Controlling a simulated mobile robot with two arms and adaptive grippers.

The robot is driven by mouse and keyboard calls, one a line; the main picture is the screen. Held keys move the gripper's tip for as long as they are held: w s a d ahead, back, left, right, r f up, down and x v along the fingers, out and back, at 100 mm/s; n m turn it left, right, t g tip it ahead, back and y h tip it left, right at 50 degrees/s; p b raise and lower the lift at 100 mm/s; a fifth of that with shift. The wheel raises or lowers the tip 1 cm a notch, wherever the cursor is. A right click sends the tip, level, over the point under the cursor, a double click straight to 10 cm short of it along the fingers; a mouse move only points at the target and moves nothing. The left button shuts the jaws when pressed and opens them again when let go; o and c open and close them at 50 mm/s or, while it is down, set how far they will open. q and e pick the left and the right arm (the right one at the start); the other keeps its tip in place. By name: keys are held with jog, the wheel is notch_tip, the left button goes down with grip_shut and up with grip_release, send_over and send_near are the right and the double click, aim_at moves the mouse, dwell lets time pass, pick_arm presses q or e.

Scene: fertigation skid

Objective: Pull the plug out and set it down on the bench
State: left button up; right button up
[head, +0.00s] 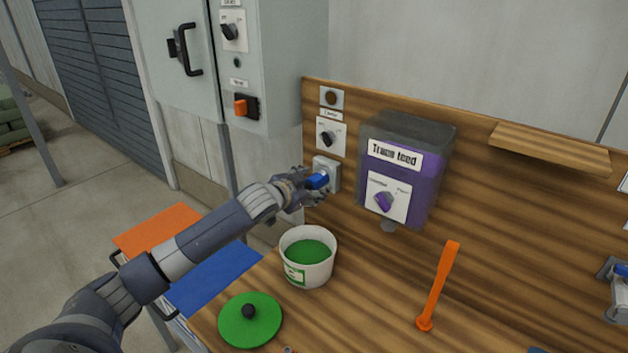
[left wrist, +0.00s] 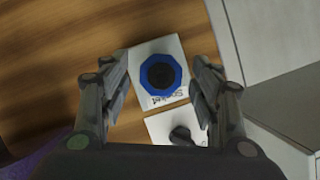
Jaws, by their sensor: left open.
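The blue plug (head: 318,181) sits at the socket plate (head: 333,172) on the wooden back panel, low and left of the purple feed box. In the left wrist view the plug (left wrist: 160,75) is a blue octagon with a dark centre, seen end-on over the white socket plate (left wrist: 142,53). My left gripper (head: 312,186) is at the plug. In the left wrist view its two fingers (left wrist: 160,90) are apart, one on each side of the plug, with gaps showing. The wooden bench (head: 370,300) spreads below. My right gripper is not in view.
A white tub (head: 307,262) of green material stands on the bench below my left gripper, with a green lid (head: 250,318) in front. The purple feed box (head: 405,165) juts from the panel. Bare bench lies between tub and orange tool.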

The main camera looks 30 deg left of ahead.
pick_arm(q)
jog(key=shift+w+f, duration=0.1)
jog(key=shift+w, duration=0.3)
jog(key=shift+w+f, duration=0.1)
jog(key=shift+w, duration=0.15)
jog(key=shift+w+f, duration=0.1)
jog(key=shift+w, duration=0.15)
jog(key=shift+w+a+f, duration=0.1)
jog(key=c, duration=0.9)
jog(key=shift+c, duration=0.6)
jog(key=shift+o, duration=0.5)
jog(key=shift+c, duration=1)
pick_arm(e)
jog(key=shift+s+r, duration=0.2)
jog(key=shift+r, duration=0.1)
pick_arm(q)
jog(key=shift+f+p, duration=0.15)
jog(key=shift+p, duration=0.15)
jog(key=shift+s, duration=0.25)
